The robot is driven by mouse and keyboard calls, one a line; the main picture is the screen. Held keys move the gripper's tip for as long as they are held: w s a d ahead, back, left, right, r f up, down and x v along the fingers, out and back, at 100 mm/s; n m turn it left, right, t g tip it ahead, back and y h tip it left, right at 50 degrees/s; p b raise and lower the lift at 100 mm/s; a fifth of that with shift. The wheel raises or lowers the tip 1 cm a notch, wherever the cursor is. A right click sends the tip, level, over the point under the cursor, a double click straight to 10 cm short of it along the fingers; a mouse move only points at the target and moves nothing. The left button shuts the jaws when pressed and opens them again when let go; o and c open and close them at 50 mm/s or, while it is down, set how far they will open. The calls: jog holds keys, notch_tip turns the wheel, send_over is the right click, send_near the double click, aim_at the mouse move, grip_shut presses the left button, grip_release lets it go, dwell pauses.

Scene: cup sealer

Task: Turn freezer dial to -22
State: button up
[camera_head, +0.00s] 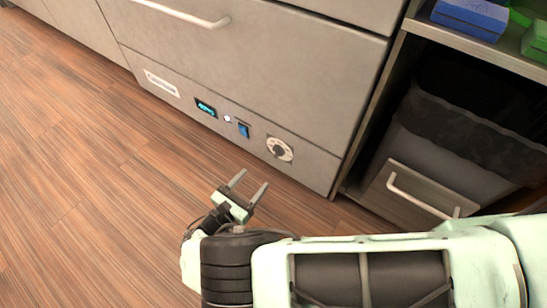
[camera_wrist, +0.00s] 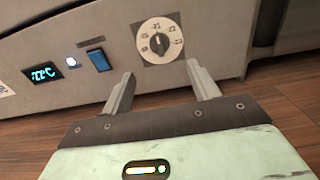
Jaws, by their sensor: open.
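The freezer dial (camera_head: 279,149) is a round white dial with a dark knob, low on the grey front panel near its right end. It also shows in the wrist view (camera_wrist: 160,42), with small numbers around the knob; I cannot read its setting surely. The blue display (camera_wrist: 43,73) left of it seems to read -22°C; it is small in the head view (camera_head: 206,107). My gripper (camera_head: 251,184) is open and empty, apart from the panel, in front of and lower left of the dial. In the wrist view its two fingers (camera_wrist: 158,82) point toward the dial, one on each side below it.
A blue switch (camera_head: 243,130) and a small white light (camera_head: 227,118) sit between display and dial. A drawer handle (camera_head: 182,13) juts out above. At right are a bin (camera_head: 440,152) with a dark liner and another handle (camera_head: 420,198). The wood floor (camera_head: 90,190) at left is clear.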

aim_at(275, 155)
jog(key=b+x, duration=0.2)
jog(key=x, duration=0.8)
jog(key=shift+w+d, duration=0.25)
jog(key=shift+w, duration=0.05)
jog(key=c, duration=1)
